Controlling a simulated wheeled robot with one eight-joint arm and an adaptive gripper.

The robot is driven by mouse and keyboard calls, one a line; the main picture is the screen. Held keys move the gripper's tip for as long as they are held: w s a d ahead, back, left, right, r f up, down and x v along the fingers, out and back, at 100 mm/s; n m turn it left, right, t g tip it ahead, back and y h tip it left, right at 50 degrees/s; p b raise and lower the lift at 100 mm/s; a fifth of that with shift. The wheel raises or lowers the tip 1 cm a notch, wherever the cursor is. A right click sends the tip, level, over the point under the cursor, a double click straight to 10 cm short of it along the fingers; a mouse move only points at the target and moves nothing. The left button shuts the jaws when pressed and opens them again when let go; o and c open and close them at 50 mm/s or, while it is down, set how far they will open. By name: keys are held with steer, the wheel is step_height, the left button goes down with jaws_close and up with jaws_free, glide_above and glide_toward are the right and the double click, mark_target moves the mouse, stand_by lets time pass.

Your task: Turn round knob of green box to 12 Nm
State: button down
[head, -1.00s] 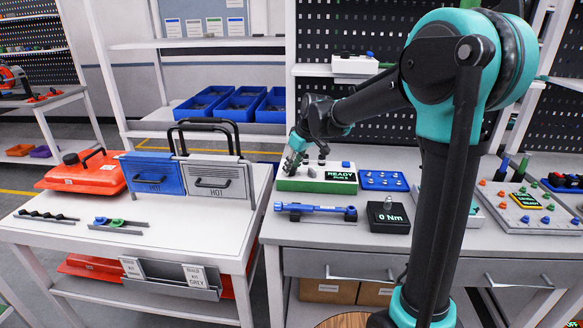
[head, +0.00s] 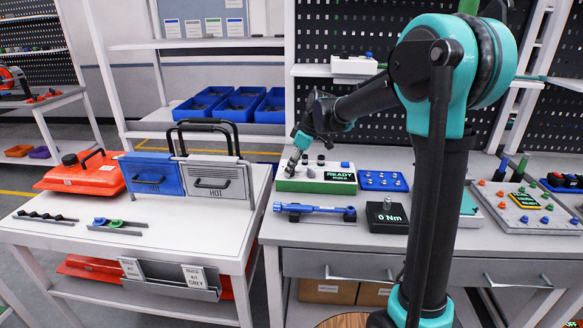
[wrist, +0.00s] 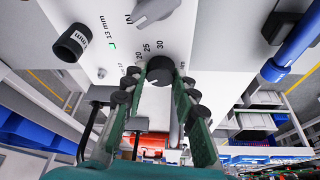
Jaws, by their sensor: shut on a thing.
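The green box (head: 316,184) with a white top sits on the right-hand bench; its lit display reads READY, with a second line too small to read. My gripper (head: 292,166) is at the box's left end. In the wrist view my gripper (wrist: 160,76) has its two fingers on either side of a dark round knob (wrist: 160,68), shut on it. A printed scale with 20, 25 and 30 runs beside the knob. A light mark shows on the knob, but the value it points to is unclear.
A grey pointer knob (wrist: 155,10) and a black round knob (wrist: 73,43) marked in mm are close by on the panel. A black box reading 0 Nm (head: 387,217) and a blue tool (head: 315,209) lie in front. A blue tray (head: 383,181) stands right.

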steer(key=c, duration=1.2)
jaws_free()
steer(key=v, duration=1.2)
